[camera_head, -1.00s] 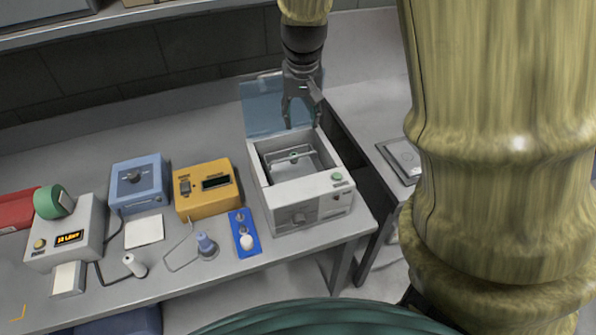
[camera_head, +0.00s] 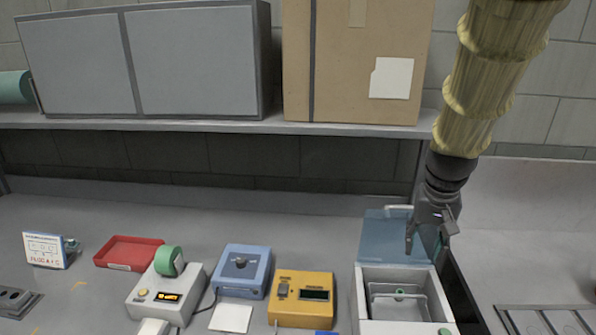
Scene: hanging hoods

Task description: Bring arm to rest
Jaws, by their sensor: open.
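My gripper (camera_head: 427,246) hangs at the end of my arm on the right side of the view. Its fingers point down and are apart, with nothing seen between them. It is above the rear of a white box-shaped device (camera_head: 447,302), in front of the device's raised blue see-through lid (camera_head: 388,240). Inside the open device is a wire frame with a small green part (camera_head: 399,294). The device's front is cut off by the bottom edge of the view.
A yellow device (camera_head: 289,312), a blue device (camera_head: 228,270), a white device with a green roll (camera_head: 140,300) and a red tray (camera_head: 128,252) stand to the left. A shelf (camera_head: 200,124) above holds grey cabinets and a cardboard box (camera_head: 340,70). The back of the bench is clear.

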